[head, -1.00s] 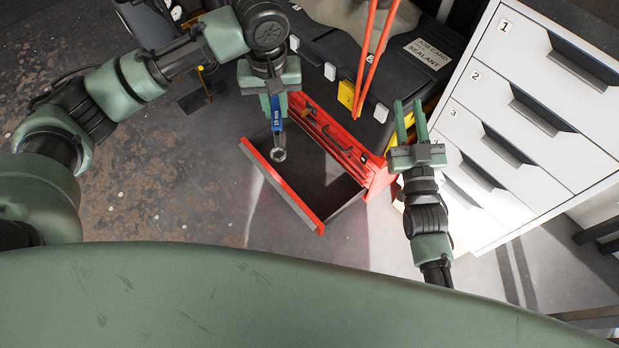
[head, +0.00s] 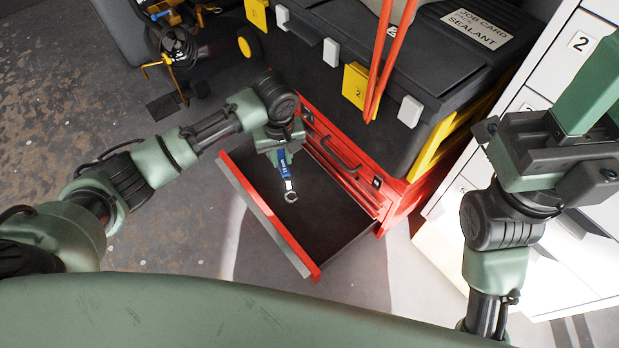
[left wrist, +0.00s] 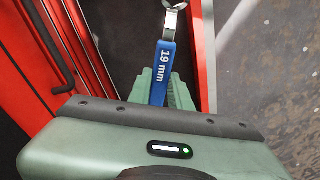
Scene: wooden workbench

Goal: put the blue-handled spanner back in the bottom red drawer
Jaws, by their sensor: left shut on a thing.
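The blue-handled spanner (head: 285,165), marked 19 mm, hangs ring end down from my left gripper (head: 281,148). In the left wrist view the gripper's fingers (left wrist: 165,88) are shut on its blue handle (left wrist: 164,62); its metal ring end is at the top edge, partly cut off. The bottom red drawer (head: 268,217) is pulled open and its dark inside looks empty. The gripper and spanner are over the drawer's opening; how far the ring is above the floor of the drawer I cannot tell. My right gripper (head: 597,95) is empty at the right, fingers apart and partly cut off.
A black toolbox (head: 340,85) with yellow and white latches sits above the red chest (head: 355,165). Orange bars (head: 385,60) rise before it. A white numbered drawer cabinet (head: 540,70) stands at right. Grey floor (head: 190,220) left of the drawer is clear.

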